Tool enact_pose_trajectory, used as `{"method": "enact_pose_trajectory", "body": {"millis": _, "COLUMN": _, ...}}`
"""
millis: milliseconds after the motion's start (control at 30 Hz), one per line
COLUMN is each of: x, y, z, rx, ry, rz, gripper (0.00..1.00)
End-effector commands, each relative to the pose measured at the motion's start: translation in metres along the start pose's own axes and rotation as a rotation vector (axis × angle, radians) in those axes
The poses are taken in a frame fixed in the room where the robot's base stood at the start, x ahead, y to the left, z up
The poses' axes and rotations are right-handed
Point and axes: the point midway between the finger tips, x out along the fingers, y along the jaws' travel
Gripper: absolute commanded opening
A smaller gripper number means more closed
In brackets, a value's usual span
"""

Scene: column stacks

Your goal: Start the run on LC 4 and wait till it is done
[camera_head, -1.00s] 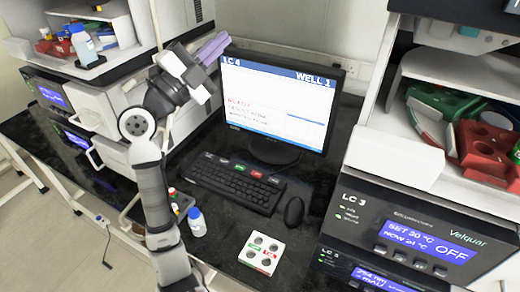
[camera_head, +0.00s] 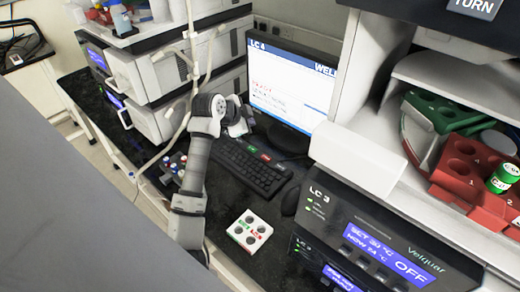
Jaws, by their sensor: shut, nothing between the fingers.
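The LC 4 monitor (camera_head: 290,85) stands at the back centre, with "LC 4" and part of "WELL" in its blue header and red text on a white screen too small to read. Its keyboard (camera_head: 245,168) lies in front, with a green and a red label along its back edge; my arm covers its left part. My gripper (camera_head: 240,122) is partly hidden behind my arm, low near the keyboard's back left; its fingertips are hard to make out. It holds nothing visible. I cannot tell whether it touches a key.
A mouse (camera_head: 290,201) lies right of the keyboard. A white block with round wells (camera_head: 249,230) sits on the dark bench in front. The LC 3 unit (camera_head: 370,240) reads "OFF" at the right, with a red rack (camera_head: 465,160) above. Stacked units stand left. A grey surface fills the lower left.

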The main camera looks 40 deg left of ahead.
Motion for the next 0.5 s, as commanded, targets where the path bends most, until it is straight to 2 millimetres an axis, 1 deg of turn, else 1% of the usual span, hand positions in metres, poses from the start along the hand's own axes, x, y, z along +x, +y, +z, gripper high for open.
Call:
{"method": "enact_pose_trajectory", "body": {"millis": 333, "x": 0.0008, "y": 0.0005, "z": 0.0003, "rx": 0.000, "ry": 0.000, "rz": 0.000, "gripper": 0.00}}
{"method": "enact_pose_trajectory", "body": {"millis": 500, "x": 0.0064, "y": 0.0045, "z": 0.0042, "rx": 0.001, "ry": 0.000, "rz": 0.000, "gripper": 0.00}}
